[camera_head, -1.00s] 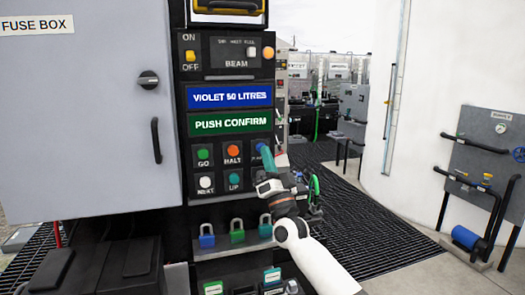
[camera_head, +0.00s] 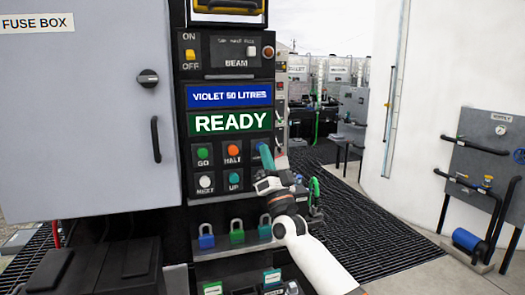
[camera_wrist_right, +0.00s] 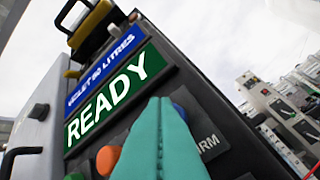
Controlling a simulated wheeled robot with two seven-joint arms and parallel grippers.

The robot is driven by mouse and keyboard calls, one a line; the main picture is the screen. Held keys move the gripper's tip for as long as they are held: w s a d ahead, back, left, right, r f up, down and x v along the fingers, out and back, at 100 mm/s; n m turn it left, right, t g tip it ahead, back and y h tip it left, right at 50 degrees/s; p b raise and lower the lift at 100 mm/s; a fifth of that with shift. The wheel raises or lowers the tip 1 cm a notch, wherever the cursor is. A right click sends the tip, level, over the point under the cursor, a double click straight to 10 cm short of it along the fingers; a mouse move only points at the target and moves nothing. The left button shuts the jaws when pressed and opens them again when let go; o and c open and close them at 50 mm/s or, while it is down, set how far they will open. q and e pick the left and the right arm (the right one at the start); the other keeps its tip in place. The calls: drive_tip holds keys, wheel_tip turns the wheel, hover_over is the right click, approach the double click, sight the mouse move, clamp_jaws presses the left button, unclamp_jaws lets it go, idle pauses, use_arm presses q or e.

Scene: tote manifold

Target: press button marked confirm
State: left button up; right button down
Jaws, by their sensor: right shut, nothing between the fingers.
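My right gripper (camera_head: 264,148) is shut and empty, its teal fingers pointing at the panel's upper right button spot. In the right wrist view the gripper (camera_wrist_right: 160,102) covers the lower middle. A blue button (camera_wrist_right: 180,111) shows just behind the fingertips, beside a label ending in "RM" (camera_wrist_right: 209,142). I cannot tell whether the fingers touch it. In the head view the fingers hide most of that button and its label. The green display (camera_head: 230,122) reads READY; it also fills the upper middle of the right wrist view (camera_wrist_right: 110,95). My left gripper is not in view.
Other panel buttons are green GO (camera_head: 202,153), orange HALT (camera_head: 233,149), white NEXT (camera_head: 206,182) and teal UP (camera_head: 234,177). A blue display (camera_head: 230,96) reads VIOLET 50 LITRES. Several padlocks (camera_head: 237,232) stand below. A grey fuse box (camera_head: 85,110) is at left.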

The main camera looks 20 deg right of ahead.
idle(0.4)
drive_tip(key=shift+s+p, duration=0.9)
drive_tip(key=shift+s, duration=0.05)
drive_tip(key=s+p, duration=0.4)
drive_tip(key=s, duration=0.1)
drive_tip(key=shift+d, duration=0.1)
idle(0.4)
